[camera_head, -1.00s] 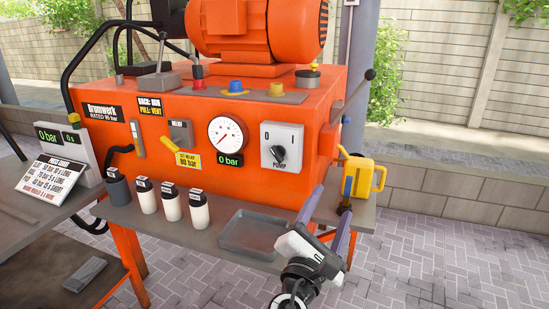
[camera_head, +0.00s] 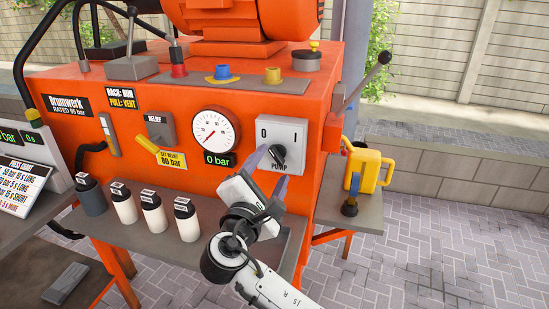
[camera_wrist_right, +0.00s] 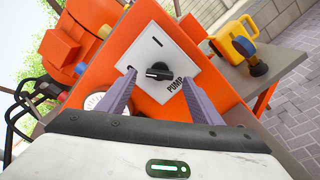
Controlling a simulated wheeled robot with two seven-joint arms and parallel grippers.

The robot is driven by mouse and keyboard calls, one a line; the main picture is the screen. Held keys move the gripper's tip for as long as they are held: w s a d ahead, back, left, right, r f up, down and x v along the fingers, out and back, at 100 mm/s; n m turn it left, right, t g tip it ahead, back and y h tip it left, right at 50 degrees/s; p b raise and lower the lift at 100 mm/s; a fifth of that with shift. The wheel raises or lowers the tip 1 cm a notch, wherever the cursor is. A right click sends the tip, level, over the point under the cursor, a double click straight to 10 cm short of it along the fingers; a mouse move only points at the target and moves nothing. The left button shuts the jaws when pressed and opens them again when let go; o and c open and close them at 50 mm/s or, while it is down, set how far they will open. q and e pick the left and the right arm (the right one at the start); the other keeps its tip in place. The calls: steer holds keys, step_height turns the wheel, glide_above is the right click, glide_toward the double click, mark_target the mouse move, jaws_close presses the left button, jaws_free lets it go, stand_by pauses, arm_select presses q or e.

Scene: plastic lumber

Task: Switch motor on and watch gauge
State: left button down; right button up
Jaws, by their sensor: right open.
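The pump switch is a black knob (camera_head: 279,154) on a white plate (camera_head: 292,131) marked 0 and 1. In the right wrist view the knob (camera_wrist_right: 158,71) has its pale mark on the 0 side. The round white gauge (camera_head: 214,135) left of the plate has its needle at the low end; the display (camera_head: 219,160) below it reads 0 bar. My right gripper (camera_head: 271,166) is open in front of the plate, its fingertips on either side of the knob; whether they touch it I cannot tell. My left gripper is out of view.
An orange motor (camera_head: 240,22) sits on top of the orange cabinet. A yellow relief lever (camera_head: 147,143), several bottles (camera_head: 152,215) and a yellow can (camera_head: 374,170) are nearby. A black-knobbed lever (camera_head: 366,80) sticks out at the right side.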

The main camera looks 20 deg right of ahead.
mark_target(277, 157)
steer(key=x, duration=0.2)
steer(key=shift+w+d, duration=0.2)
steer(key=shift+w, duration=0.05)
steer(key=shift+w+d, duration=0.15)
steer(key=shift+w, duration=0.1)
steer(key=shift+w+d, duration=0.15)
steer(key=shift+w, duration=0.05)
steer(key=c, duration=1)
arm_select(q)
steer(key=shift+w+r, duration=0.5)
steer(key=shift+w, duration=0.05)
arm_select(e)
steer(key=shift+c, duration=0.3)
